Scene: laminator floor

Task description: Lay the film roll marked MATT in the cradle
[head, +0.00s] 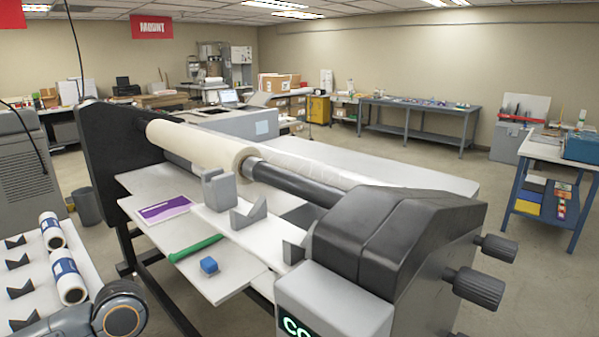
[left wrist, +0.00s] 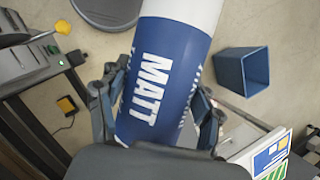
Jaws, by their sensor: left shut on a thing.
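The film roll marked MATT (left wrist: 150,85) has a blue label with white lettering and a white end. In the left wrist view my left gripper (left wrist: 158,105) is shut around its blue part, one finger on each side. The held roll and the gripper are not visible in the head view, where only part of my left arm shows at bottom left. The cradle appears to be the grey V-shaped supports (head: 249,213) on a white strip at the laminator's front; no roll lies in them. My right gripper is in neither view.
Two rolls with blue-purple labels (head: 52,231) (head: 69,282) lie on a white rack at left. A purple packet (head: 164,209), green tool (head: 195,248) and blue block (head: 209,266) lie on the laminator's boards. A bin (left wrist: 243,75) stands on the floor.

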